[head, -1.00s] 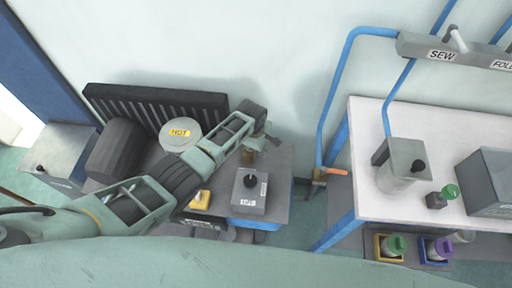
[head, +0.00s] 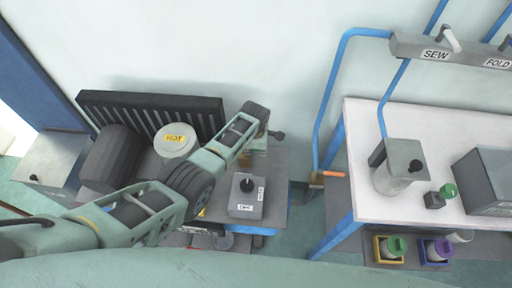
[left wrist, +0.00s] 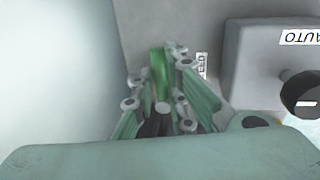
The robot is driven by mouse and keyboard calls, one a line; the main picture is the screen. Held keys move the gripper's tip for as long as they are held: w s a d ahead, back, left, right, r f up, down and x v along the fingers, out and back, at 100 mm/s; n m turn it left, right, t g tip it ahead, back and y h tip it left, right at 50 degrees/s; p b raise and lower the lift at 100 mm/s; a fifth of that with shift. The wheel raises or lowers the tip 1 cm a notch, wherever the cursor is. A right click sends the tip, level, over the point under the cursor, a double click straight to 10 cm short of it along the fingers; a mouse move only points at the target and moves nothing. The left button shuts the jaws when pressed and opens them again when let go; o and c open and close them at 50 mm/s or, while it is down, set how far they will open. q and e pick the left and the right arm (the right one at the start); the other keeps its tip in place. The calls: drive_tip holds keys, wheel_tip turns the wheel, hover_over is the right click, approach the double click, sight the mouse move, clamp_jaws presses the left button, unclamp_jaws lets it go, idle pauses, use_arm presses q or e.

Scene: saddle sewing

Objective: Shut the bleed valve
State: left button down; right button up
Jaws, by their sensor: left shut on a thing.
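The fingers hide much of the handle, and I cannot tell whether the valve is open or shut. My right gripper is not in view.
A grey switch box (head: 247,195) with a black knob stands close in front of the gripper; its AUTO label (left wrist: 299,37) shows in the wrist view. A HOT-labelled round lid (head: 175,140) and black radiator (head: 150,105) are left. An orange-handled pipe valve (head: 326,173) is right.

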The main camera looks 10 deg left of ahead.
use_arm(q)
drive_tip(key=shift+w+a+r, duration=0.1)
drive_tip(key=shift+w+r, duration=0.05)
drive_tip(key=c, duration=1.8)
unclamp_jaws()
drive_tip(key=shift+o, duration=0.2)
wheel_tip(320, 180, up, 12)
drive_tip(key=s, duration=0.2)
drive_tip(key=shift+s, duration=0.25)
drive_tip(key=shift+f, duration=0.2)
